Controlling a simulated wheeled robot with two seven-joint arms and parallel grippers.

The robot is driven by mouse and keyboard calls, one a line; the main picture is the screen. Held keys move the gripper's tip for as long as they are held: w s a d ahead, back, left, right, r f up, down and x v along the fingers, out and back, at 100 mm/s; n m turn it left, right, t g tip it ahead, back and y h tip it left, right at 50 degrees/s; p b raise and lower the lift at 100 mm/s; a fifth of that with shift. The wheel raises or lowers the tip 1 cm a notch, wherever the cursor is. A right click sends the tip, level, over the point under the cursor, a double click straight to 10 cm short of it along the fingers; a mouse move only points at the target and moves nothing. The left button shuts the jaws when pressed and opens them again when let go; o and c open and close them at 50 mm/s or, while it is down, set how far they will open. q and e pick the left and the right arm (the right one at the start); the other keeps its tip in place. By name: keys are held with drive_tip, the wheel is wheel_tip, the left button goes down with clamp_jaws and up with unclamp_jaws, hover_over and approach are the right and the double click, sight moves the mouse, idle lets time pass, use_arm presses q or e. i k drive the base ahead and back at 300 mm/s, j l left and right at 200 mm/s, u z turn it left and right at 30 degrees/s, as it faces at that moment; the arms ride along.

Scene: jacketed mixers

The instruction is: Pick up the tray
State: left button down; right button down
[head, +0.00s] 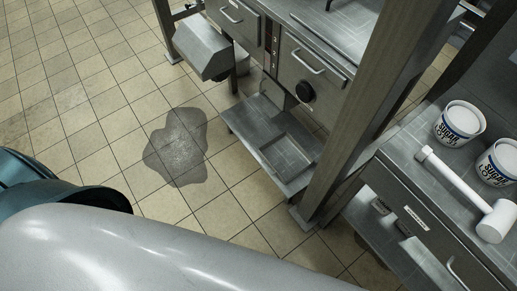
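A shallow rectangular metal tray (287,157) appears to lie on the low metal shelf (245,127) under the steel cabinet unit. It looks empty, and its grey is close to that of the shelf, so its edges are hard to make out. A metal post stands just to its right. Neither of my grippers shows in the head view, so I cannot tell where they are relative to the tray.
A dark wet patch (178,147) lies on the tiled floor left of the shelf. A counter (408,151) at right holds two sugar tubs (459,124) and a white mallet (463,193). A smooth grey surface fills the bottom. The floor at upper left is clear.

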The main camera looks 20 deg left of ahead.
sight(283, 159)
drive_tip(key=u, duration=0.25)
drive_tip(key=z, duration=0.4)
drive_tip(key=j+z, duration=0.4)
drive_tip(key=i+j+z, duration=0.1)
drive_tip(key=j+z, duration=0.5)
drive_tip(key=z, duration=0.15)
drive_tip(key=j, duration=0.45)
drive_tip(key=k+j+z, duration=0.15)
drive_tip(key=j, duration=0.25)
drive_tip(key=k+j, duration=0.1)
drive_tip(key=j, duration=0.35)
drive_tip(key=j+z, duration=0.15)
drive_tip(key=j, duration=0.25)
drive_tip(key=k+j, duration=0.2)
drive_tip(key=j, duration=0.25)
drive_tip(key=k+j+z, duration=0.1)
drive_tip(key=j, duration=0.3)
